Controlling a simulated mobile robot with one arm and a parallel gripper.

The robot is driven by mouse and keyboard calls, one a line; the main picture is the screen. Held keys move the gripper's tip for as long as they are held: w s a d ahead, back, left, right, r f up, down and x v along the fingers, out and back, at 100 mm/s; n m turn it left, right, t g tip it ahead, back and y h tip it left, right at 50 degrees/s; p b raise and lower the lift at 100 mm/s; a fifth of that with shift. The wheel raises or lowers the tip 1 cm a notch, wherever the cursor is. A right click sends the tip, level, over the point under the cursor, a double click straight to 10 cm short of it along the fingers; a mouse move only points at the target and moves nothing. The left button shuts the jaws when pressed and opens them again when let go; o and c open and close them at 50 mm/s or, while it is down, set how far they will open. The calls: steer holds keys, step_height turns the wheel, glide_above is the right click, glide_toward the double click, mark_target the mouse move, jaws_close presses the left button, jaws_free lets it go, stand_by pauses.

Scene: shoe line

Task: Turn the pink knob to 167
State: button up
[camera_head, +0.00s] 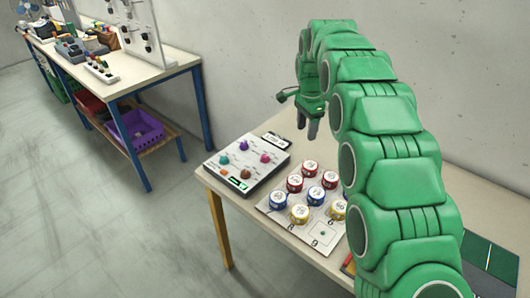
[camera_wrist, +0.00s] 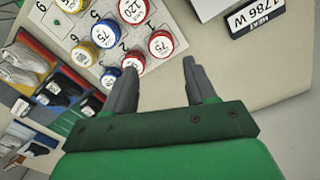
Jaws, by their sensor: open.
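The pink knob (camera_head: 265,157) is on the right side of a grey knob panel (camera_head: 260,177), which lies on the near table. Teal, purple and brown-orange knobs sit around it, and a small green display (camera_head: 237,183) is at the panel's front. The scale marks and any number are too small to read. My gripper (camera_head: 312,128) is open and empty, above the table to the right of the panel and apart from the pink knob. In the wrist view the two grey fingers (camera_wrist: 162,80) are spread with bare tabletop beyond them. The pink knob does not show there.
A white board (camera_head: 314,232) with several red, blue and yellow round pieces lies right of the panel. My green arm covers the right side. Shoes (camera_wrist: 60,90) in compartments show at the wrist view's left. Another bench (camera_head: 125,75) stands back left.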

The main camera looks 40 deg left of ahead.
steer(key=m, duration=0.1)
glide_above(265, 156)
step_height(265, 156, down, 7)
steer(key=shift+f, duration=4)
jaws_close()
